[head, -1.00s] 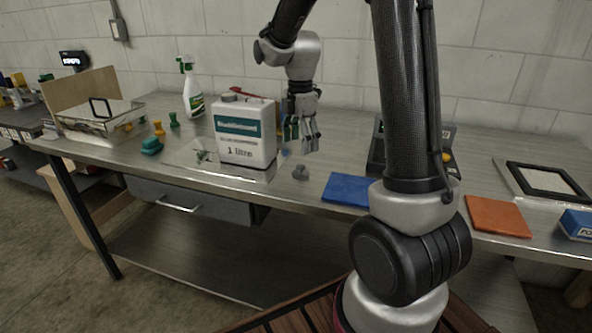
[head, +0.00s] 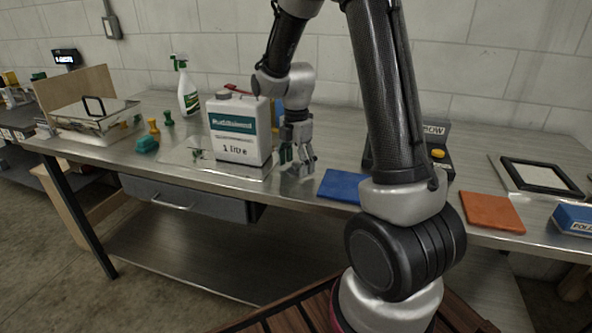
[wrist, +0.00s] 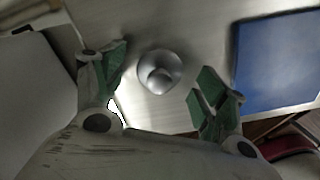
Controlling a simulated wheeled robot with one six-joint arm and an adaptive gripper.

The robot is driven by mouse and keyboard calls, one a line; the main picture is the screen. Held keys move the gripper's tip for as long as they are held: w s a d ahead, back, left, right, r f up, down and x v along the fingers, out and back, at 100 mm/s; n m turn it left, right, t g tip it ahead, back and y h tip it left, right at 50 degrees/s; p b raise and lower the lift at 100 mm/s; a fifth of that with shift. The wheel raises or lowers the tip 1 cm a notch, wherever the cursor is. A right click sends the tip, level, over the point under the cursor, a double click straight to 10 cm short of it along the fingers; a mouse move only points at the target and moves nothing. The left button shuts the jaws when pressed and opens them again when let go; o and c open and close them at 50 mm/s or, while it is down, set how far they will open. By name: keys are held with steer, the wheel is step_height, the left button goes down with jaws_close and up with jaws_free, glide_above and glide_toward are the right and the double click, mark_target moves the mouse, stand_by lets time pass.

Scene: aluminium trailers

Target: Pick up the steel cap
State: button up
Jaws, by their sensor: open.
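The steel cap (wrist: 159,72) is a small round grey piece with a raised knob. In the wrist view it lies on the metal bench top, between and just beyond the fingertips of my gripper (wrist: 158,88). The jaws are open, with green pads on both fingers, and nothing is held. In the head view my gripper (head: 297,163) points down near the bench's front edge, just right of the white jug. The fingers hide the cap in that view.
The white jug (head: 239,145) stands close on the left of my gripper. A blue pad (head: 340,187) lies close on its right. An orange pad (head: 491,211) and a black frame (head: 541,178) are farther right. The bench front edge is near.

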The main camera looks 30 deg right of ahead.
steer(key=c, duration=1.6)
steer(key=shift+o, duration=0.2)
